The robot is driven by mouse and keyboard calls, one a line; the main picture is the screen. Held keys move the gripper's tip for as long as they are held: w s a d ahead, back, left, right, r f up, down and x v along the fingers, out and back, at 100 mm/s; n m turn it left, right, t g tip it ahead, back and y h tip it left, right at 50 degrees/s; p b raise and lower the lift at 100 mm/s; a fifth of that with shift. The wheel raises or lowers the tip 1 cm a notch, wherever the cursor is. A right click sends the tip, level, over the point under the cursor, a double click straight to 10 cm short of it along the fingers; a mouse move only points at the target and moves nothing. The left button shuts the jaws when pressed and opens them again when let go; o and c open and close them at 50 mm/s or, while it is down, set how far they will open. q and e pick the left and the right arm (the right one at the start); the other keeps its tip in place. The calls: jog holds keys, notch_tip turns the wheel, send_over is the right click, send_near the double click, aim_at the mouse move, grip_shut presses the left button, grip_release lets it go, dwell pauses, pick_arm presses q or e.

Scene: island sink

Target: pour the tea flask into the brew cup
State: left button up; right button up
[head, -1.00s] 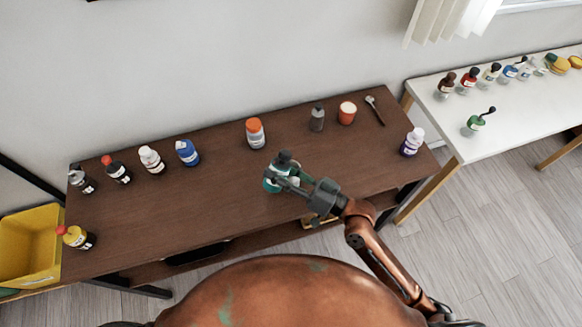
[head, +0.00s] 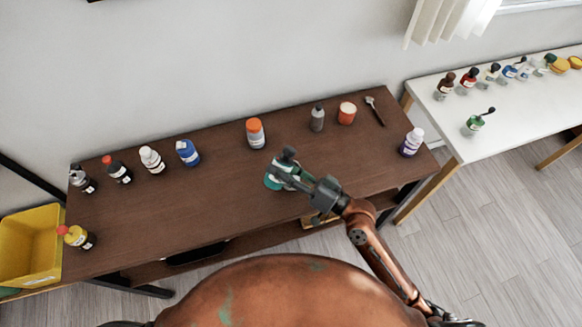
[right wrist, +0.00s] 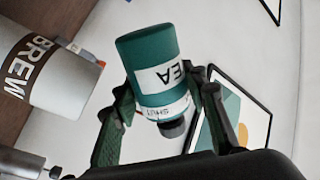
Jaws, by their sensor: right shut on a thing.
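The tea flask (head: 271,181) is teal and sits in the jaws of my right gripper (head: 289,175), over the front middle of the brown table. In the right wrist view the flask (right wrist: 148,53) shows a white "TEA" label, a band that seems to read "SHUT" and a dark cap. The fingers of my right gripper (right wrist: 165,108) close on its two sides. The brew cup (right wrist: 62,80) is pale grey with a brown "BREW" band, left of the flask and apart from it there. I cannot pick the cup out surely in the head view. My left gripper is not in view.
Several bottles, such as the blue one (head: 188,153) and the orange-capped one (head: 255,133), stand on the brown table (head: 205,215). An orange cup (head: 347,113) is at the back right. A yellow bin (head: 30,245) is left. A white table (head: 525,110) stands right.

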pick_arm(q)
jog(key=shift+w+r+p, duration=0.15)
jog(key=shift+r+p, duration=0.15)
pick_arm(e)
jog(key=shift+w+d+r+m, duration=0.1)
jog(key=shift+r+m, duration=0.15)
jog(key=shift+m, duration=0.45)
pick_arm(q)
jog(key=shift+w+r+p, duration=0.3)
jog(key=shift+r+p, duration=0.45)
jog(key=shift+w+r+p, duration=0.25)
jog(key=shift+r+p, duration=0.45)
jog(key=shift+p, duration=0.05)
pick_arm(e)
jog(key=shift+r+m+t, duration=0.3)
jog(key=shift+m+t, duration=0.1)
jog(key=shift+m, duration=0.6)
jog(key=shift+r+m+t, duration=0.25)
jog(key=shift+m+t, duration=0.15)
jog(key=shift+m, duration=0.6)
